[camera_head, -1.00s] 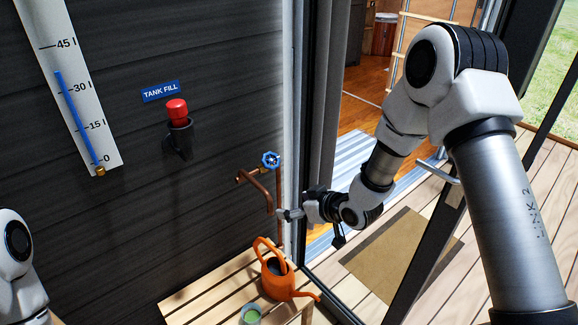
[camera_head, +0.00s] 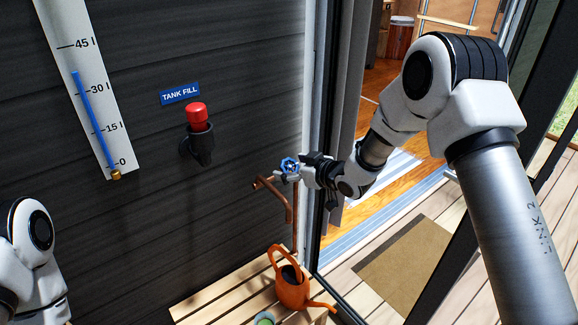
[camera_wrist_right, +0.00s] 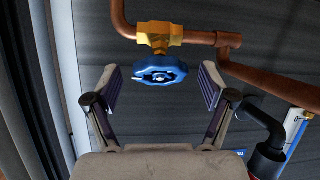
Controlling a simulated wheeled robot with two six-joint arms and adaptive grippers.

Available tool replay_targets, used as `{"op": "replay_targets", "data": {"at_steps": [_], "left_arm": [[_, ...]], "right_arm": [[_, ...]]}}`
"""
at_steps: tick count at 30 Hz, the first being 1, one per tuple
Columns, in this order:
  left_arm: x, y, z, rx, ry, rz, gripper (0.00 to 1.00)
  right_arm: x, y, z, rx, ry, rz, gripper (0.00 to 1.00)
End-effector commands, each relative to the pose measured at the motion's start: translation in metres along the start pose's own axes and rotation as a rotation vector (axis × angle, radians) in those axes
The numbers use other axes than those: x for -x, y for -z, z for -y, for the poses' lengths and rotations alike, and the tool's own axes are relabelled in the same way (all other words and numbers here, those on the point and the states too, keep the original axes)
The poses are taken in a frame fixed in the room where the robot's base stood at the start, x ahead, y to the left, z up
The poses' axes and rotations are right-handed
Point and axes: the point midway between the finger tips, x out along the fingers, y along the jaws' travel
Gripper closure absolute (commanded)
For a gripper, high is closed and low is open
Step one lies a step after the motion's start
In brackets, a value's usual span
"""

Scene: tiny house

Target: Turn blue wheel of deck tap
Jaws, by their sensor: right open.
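The blue wheel (camera_head: 289,165) sits on the copper deck tap pipe (camera_head: 272,189) against the dark plank wall. In the right wrist view the wheel (camera_wrist_right: 160,72) hangs under a brass valve body (camera_wrist_right: 160,38). My right gripper (camera_head: 288,171) is at the wheel in the head view. In the right wrist view its two fingers (camera_wrist_right: 160,90) are spread wide, one on each side of the wheel, with gaps between pads and rim. Part of my left arm shows at the lower left; its gripper is out of view.
An orange watering can (camera_head: 291,290) and a green-filled cup (camera_head: 265,319) stand on the slatted wooden bench (camera_head: 215,303) below. A red knob (camera_head: 197,116) in a black holder, a TANK FILL sign (camera_head: 180,94) and a level gauge (camera_head: 95,120) are on the wall. A door frame is close on the right.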

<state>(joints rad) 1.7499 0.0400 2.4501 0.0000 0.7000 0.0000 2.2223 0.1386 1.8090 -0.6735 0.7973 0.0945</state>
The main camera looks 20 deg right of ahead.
Motion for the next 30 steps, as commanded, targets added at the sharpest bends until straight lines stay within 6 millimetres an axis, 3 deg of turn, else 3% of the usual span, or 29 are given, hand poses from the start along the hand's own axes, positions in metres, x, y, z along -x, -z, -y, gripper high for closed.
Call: {"op": "replay_targets", "data": {"at_steps": [3, 10, 11, 15, 16, 23, 30], "left_arm": [[0.001, 0.000, 0.000, 0.000, 0.000, 0.000, 0.60], [0.000, 0.000, 0.000, 0.000, 0.000, 0.000, 0.60], [0.000, 0.000, 0.000, 0.000, 0.000, 0.000, 0.60], [0.000, 0.000, 0.000, 0.000, 0.000, 0.000, 0.60], [0.000, 0.000, 0.000, 0.000, 0.000, 0.000, 0.60], [0.006, 0.000, 0.000, 0.000, 0.000, 0.000, 0.60], [0.029, 0.000, 0.000, 0.000, 0.000, -0.001, 0.60]], "right_arm": [[-0.011, 0.000, 0.000, 0.000, 0.000, 0.001, 0.17], [-0.013, 0.000, 0.000, -0.001, 0.000, 0.001, 0.17], [-0.013, 0.000, 0.000, -0.001, 0.000, 0.001, 0.24], [-0.013, 0.000, 0.000, -0.001, 0.000, 0.001, 0.74], [-0.013, 0.000, 0.000, -0.001, 0.000, 0.001, 0.78], [-0.012, 0.002, 0.000, 0.031, 0.020, 0.001, 0.78], [-0.012, 0.003, 0.000, 0.226, 0.137, 0.001, 0.78]]}}
